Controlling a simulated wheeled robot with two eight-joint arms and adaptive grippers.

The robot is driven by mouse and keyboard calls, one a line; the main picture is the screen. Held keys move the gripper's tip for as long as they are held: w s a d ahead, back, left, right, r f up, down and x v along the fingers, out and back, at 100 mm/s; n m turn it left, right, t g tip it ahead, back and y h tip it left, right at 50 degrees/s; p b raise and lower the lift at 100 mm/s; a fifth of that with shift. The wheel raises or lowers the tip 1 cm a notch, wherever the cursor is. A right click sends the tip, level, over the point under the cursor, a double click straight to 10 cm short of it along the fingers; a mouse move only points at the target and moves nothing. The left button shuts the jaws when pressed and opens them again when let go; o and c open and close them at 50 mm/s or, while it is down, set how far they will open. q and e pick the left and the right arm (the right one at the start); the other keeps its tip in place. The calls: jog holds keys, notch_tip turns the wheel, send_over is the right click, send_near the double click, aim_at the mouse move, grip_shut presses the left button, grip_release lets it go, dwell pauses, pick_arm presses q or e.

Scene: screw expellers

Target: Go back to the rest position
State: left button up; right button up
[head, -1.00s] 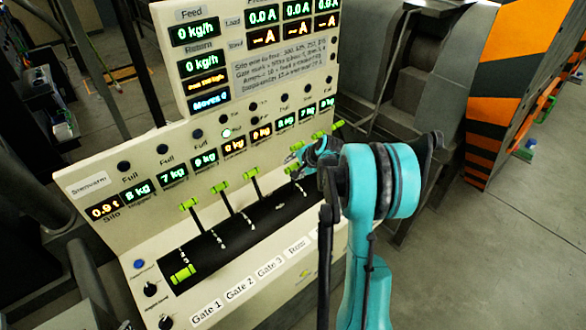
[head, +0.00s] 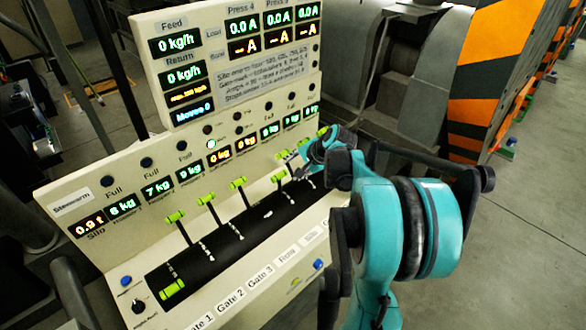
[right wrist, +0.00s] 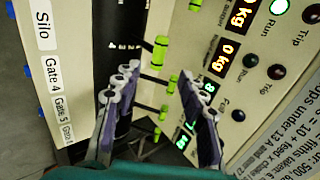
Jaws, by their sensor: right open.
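The cream control panel (head: 110,250) has a black slotted strip (head: 215,255) with several green-handled levers. One green handle (head: 173,290) sits low at the near left end; others, such as this one (head: 238,182), stand along the upper edge. My right gripper (head: 318,150) is over the far right end of the strip, partly hidden behind its own wrist. In the right wrist view its two fingers (right wrist: 158,75) are apart with nothing held between them. A green lever handle (right wrist: 160,52) shows beyond the fingertips; I cannot tell how far. My left gripper is not in view.
A display box (head: 235,65) stands above the panel. Grey machinery (head: 400,80) and an orange-black striped guard (head: 500,70) stand behind and to the right. Open concrete floor (head: 530,240) lies at the right.

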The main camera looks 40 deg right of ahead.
dwell(0.3)
jog(key=s+a+f+n+g+b, duration=0.1)
jog(key=s+a+f+n+b, duration=0.2)
jog(key=a, duration=0.6)
jog(key=s+a+f+n+b, duration=0.2)
jog(key=s+a+n+b, duration=0.25)
jog(key=a, duration=0.45)
jog(key=s+a+f+n+b, duration=0.7)
jog(key=s+a+f+n, duration=0.2)
jog(key=s+a+f, duration=0.1)
jog(key=shift+s+a+h, duration=0.2)
jog(key=shift+s+h, duration=0.1)
jog(key=shift+s, duration=0.4)
